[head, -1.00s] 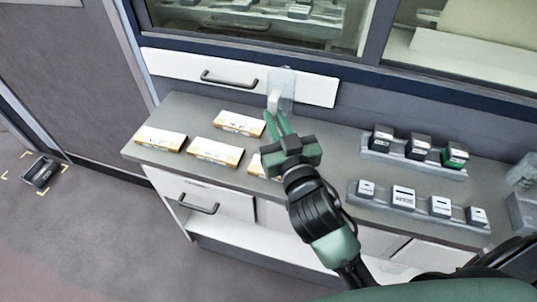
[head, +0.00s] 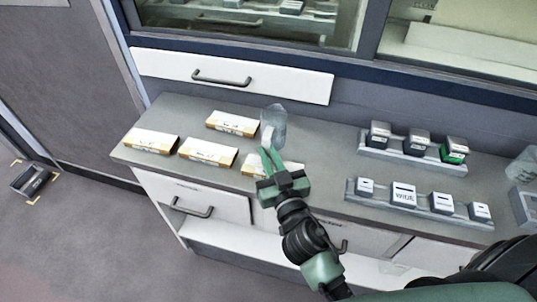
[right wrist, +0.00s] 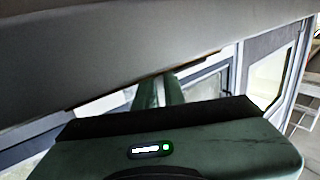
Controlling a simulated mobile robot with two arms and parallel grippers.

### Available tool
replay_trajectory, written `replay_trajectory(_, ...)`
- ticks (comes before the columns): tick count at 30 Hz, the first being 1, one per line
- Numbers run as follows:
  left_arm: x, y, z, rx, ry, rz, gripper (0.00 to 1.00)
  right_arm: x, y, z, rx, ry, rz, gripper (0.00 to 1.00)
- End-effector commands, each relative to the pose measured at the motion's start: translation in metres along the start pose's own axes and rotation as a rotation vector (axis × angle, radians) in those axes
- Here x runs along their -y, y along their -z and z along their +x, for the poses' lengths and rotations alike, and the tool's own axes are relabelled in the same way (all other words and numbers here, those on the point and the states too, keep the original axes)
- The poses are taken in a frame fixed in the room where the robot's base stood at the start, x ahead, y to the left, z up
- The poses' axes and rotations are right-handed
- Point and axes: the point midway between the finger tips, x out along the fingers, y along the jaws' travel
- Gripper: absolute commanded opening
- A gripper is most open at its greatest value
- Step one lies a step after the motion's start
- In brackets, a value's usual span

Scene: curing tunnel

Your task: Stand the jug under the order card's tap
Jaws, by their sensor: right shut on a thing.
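The clear jug (head: 275,118) with a pale handle shows in the head view, above the back part of the grey counter. My right gripper (head: 268,152) is shut on the jug at its handle side, and the jug looks roughly upright. In the right wrist view the green fingers (right wrist: 160,92) show only in part and the jug cannot be made out. I cannot pick out a tap or a readable order card. My left gripper is not in view.
Several white-and-tan boxes (head: 208,152) lie on the counter (head: 320,150), one partly behind my gripper. Two racks of small blocks (head: 404,196) stand to the right. A white drawer front (head: 290,84) is behind. A dark tray (head: 32,180) lies on the floor at left.

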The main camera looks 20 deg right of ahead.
Motion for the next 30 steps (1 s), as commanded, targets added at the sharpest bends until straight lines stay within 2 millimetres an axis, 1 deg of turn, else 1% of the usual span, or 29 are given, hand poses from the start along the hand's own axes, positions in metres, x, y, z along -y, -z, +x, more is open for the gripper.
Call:
replay_trajectory(4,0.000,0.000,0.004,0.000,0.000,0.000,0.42,0.000,-0.003,0.000,-0.001,0.000,0.000,0.00)
replay_trajectory(5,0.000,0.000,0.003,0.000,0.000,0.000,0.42,0.000,-0.002,0.000,0.000,0.000,0.000,0.16)
replay_trajectory(6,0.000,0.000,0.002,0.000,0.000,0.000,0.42,0.000,-0.002,0.000,0.000,0.000,0.000,0.27)
replay_trajectory(7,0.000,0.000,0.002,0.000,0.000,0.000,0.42,0.000,-0.002,0.000,0.000,0.000,-0.001,0.32)
replay_trajectory(15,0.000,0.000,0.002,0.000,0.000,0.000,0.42,0.000,-0.002,0.000,0.000,0.000,-0.001,0.32)
replay_trajectory(18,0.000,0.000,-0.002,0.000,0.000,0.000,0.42,0.000,0.002,0.000,-0.001,0.000,-0.001,0.32)
replay_trajectory(19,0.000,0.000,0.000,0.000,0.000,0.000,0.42,0.000,0.000,-0.002,0.001,0.000,0.000,0.32)
replay_trajectory(23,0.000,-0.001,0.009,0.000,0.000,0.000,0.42,0.000,-0.004,-0.021,0.003,0.000,0.002,0.32)
replay_trajectory(30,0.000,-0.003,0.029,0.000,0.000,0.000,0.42,0.000,-0.005,-0.072,0.004,-0.002,0.003,0.32)
